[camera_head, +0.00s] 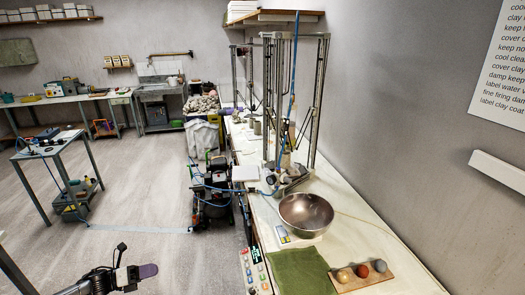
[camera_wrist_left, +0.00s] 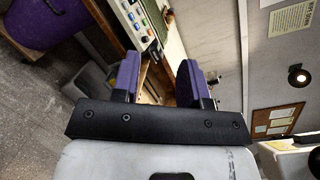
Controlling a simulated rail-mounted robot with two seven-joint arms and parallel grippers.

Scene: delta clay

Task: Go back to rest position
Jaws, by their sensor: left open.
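My left gripper (camera_head: 140,272) is at the lower left of the head view, over the grey floor and well apart from the workbench (camera_head: 345,225). Behind the fingers are a bench edge and a panel of coloured buttons (camera_wrist_left: 138,18). My right gripper is in neither view.
The workbench holds a steel bowl (camera_head: 306,214), a green cloth (camera_head: 300,272), a board with three balls (camera_head: 362,278) and a metal frame (camera_head: 318,100). A dark machine (camera_head: 212,190) stands beside it. A small table (camera_head: 50,145) is at left. Open floor lies between.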

